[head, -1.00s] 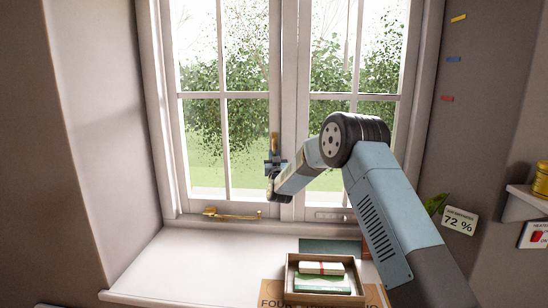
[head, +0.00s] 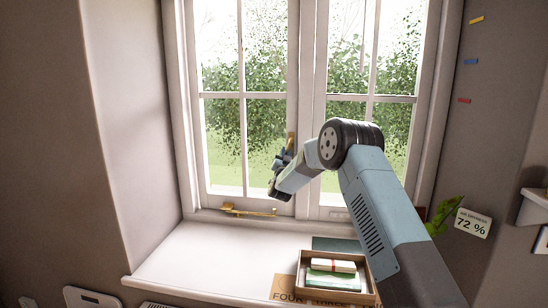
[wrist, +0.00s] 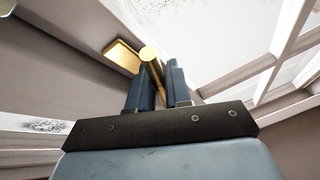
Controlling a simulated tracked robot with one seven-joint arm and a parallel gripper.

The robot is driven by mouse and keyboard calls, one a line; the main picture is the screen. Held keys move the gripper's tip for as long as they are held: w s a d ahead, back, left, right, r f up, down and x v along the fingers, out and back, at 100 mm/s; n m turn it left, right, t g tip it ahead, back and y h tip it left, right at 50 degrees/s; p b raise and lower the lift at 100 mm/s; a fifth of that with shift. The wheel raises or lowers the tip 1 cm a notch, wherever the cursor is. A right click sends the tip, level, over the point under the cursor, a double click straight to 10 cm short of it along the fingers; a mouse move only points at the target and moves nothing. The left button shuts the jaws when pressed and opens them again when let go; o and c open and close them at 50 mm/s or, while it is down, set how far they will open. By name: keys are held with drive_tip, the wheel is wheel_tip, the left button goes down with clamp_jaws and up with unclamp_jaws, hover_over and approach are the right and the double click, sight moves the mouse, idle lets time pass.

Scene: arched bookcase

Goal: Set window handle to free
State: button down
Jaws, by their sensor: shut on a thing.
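The brass window handle (head: 290,141) is on the meeting stile between the two window sashes. In the wrist view its gold mounting plate (wrist: 122,56) and round pivot knob (wrist: 149,54) show just beyond the fingertips. The handle's lever (wrist: 157,92) runs from the knob down between the fingers. My gripper (head: 283,160) is at the handle, below and slightly left of the plate in the head view. The wrist view shows my gripper's (wrist: 161,80) two blue fingers shut on the lever, which is partly hidden by them. The lever's exact angle is hard to tell.
A brass window stay (head: 248,210) lies along the bottom of the left sash. On the sill (head: 200,258) stands a wooden box (head: 307,284) with books, beside a dark green item. A plant (head: 443,213) and a 72 % sign (head: 472,223) are at right. The sill's left part is clear.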

drive_tip(key=m+h, duration=0.1)
drive_tip(key=m, duration=0.1)
drive_tip(key=a+m+h, duration=0.1)
drive_tip(key=m, duration=0.1)
drive_tip(key=m+h, duration=0.1)
drive_tip(key=m, duration=0.1)
drive_tip(key=shift+w+a+r+g+h, duration=0.1)
drive_tip(key=shift+a+r+g+h, duration=0.05)
drive_tip(key=shift+r+g+h, duration=0.25)
drive_tip(key=shift+a+r+m+g+h, duration=0.3)
drive_tip(key=shift+r+m+g+h, duration=0.4)
drive_tip(key=shift+m, duration=1.3)
drive_tip(key=shift+a+r+m+g+h, duration=0.4)
drive_tip(key=shift+m+g+h, duration=0.3)
drive_tip(key=shift+m, duration=1.3)
drive_tip(key=shift+a+r+m+g+h, duration=0.25)
drive_tip(key=shift+r+m+g+h, duration=0.5)
drive_tip(key=shift+m, duration=1.25)
drive_tip(key=shift+w, duration=0.1)
drive_tip(key=c, duration=1.1)
unclamp_jaws()
